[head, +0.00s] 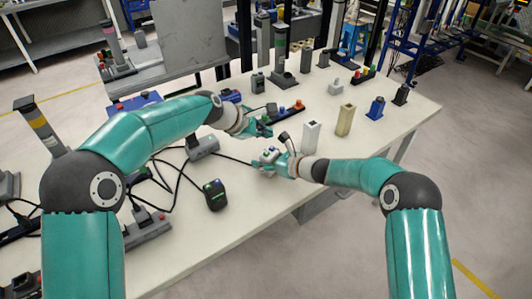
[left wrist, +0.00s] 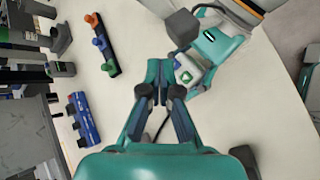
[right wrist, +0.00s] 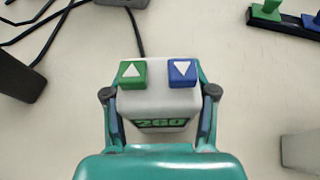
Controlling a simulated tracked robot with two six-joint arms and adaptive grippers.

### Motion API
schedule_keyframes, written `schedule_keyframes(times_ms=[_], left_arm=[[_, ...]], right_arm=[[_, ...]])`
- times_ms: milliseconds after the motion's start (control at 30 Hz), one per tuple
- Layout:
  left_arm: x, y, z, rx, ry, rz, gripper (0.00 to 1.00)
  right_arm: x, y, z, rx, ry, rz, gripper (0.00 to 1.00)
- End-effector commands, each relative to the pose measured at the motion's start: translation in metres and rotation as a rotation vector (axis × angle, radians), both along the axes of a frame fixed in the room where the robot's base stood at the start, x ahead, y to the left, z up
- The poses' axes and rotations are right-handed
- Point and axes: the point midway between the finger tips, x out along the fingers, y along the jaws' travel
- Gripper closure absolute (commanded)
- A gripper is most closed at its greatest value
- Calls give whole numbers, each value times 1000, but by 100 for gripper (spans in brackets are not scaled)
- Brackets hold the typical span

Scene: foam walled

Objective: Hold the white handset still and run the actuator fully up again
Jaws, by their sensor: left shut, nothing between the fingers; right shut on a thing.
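The white handset (right wrist: 160,98) has a green up-arrow button (right wrist: 132,72), a blue down-arrow button (right wrist: 183,72) and a green 260 label. My right gripper (head: 270,163) is shut on its sides and holds it near the table's front edge. In the left wrist view the handset (left wrist: 186,74) shows just right of my left fingertips. My left gripper (head: 263,130) is shut and empty, close beyond the handset and apart from its buttons. A dark cable runs from the handset to the left. Several upright actuator columns, one at the back (head: 281,52), stand on the table; which one belongs to this handset I cannot tell.
A dark handset (head: 215,195) lies nearer on the table, with loose cables to its left. A white block (head: 311,137) and a beige block (head: 346,120) stand to the right. A strip with orange and green knobs (head: 288,113) lies behind. The front right table area is clear.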

Motion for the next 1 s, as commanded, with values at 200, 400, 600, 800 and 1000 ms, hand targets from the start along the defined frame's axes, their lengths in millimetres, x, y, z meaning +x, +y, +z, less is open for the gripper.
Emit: schedule_keyframes(times_ms=[200,400,600,800,1000], left_arm=[[-1,0,-29,1,3,0,100],[-1,0,-43,1,1,1,100],[-1,0,-47,1,0,0,100],[-1,0,-47,1,0,0,100],[-1,0,-46,1,0,0,100]], right_arm=[[0,0,1,1,-1,0,83],[0,0,1,1,-1,0,83],[0,0,0,1,-1,0,83],[0,0,0,1,-1,0,83],[0,0,0,0,0,0,83]])
